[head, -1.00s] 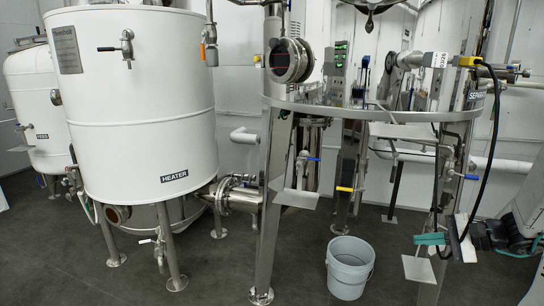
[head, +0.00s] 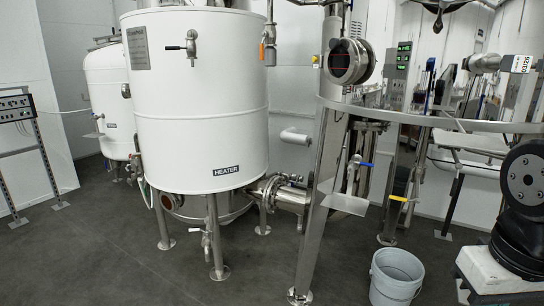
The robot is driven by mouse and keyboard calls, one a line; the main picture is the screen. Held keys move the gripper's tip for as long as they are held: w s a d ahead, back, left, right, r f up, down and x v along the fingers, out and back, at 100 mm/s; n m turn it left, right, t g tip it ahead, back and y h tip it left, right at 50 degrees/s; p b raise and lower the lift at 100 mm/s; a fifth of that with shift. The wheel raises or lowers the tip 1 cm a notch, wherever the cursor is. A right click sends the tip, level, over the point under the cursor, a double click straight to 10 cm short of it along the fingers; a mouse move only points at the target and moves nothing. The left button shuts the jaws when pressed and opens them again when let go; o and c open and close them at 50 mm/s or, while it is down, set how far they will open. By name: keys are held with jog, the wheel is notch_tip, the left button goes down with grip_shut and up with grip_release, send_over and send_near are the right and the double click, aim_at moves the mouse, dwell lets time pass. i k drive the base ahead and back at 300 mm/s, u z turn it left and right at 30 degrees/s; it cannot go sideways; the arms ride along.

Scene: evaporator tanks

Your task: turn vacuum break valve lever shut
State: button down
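Several valve levers show, and none carries a readable vacuum break label, so I cannot tell which one it is. An orange-handled lever (head: 263,48) hangs down on a thin pipe at the right of the white heater tank (head: 200,110). A black-handled valve (head: 188,45) points left on the tank's front. A blue lever (head: 362,164) and a yellow lever (head: 402,199) sit roughly level on the frame's pipework. My gripper is out of view; what looks like a dark link of my arm shows at the right edge.
A steel frame leg (head: 315,200) stands right of the heater. A grey bucket (head: 396,275) is on the floor beside it. A second white tank (head: 108,95) and a metal rack (head: 40,150) stand at the left. The floor at front left is clear.

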aim_at(264, 33)
jog(key=u, duration=0.05)
jog(key=k, duration=0.6)
jog(key=u, duration=0.85)
jog(key=i, duration=1.05)
jog(key=z, duration=0.05)
